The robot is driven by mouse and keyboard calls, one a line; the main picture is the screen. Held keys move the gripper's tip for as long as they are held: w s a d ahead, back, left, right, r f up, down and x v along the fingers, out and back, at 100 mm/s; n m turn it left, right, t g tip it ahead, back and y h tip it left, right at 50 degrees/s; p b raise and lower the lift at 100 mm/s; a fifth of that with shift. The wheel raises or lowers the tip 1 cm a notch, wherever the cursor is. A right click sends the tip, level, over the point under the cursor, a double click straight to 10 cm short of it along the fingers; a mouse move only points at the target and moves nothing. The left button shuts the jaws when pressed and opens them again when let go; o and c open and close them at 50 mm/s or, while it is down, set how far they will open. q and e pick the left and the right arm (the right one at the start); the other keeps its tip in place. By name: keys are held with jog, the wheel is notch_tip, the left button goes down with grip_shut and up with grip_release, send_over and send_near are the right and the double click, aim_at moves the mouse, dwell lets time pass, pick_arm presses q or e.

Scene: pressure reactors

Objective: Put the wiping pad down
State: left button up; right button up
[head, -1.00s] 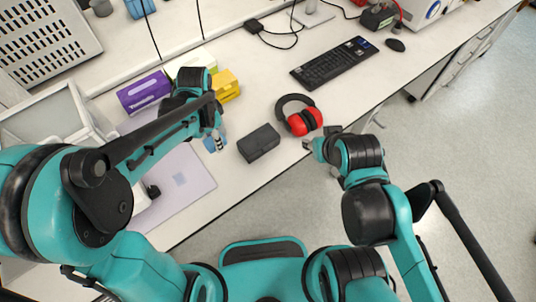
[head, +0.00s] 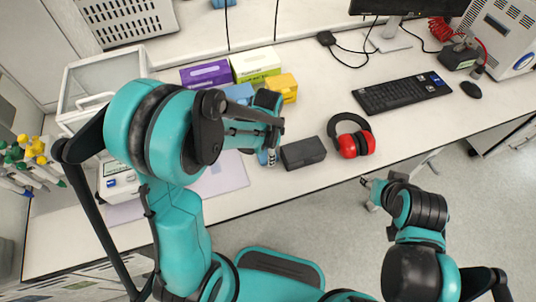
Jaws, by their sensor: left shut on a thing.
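My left gripper (head: 267,152) points down over the bench, just left of a black case. It is shut on a small light-blue piece, which I take to be the wiping pad (head: 264,158); the hand hides most of it. A pale lilac mat (head: 228,178) lies on the bench to the left, partly covered by my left arm. I cannot tell whether the pad touches the bench. My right gripper (head: 370,188) is near the bench's front edge, below the headphones, with nothing visible in it. Its fingers are too small to judge.
The black case (head: 303,152) and red-and-black headphones (head: 354,139) are right of my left gripper. Purple (head: 206,74), green-white (head: 256,65) and yellow (head: 283,86) boxes stand behind it. A keyboard (head: 403,93) lies further right. Bench room is clear between headphones and keyboard.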

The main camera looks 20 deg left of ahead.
pick_arm(q)
jog(key=shift+r, duration=0.1)
jog(key=o, duration=1.3)
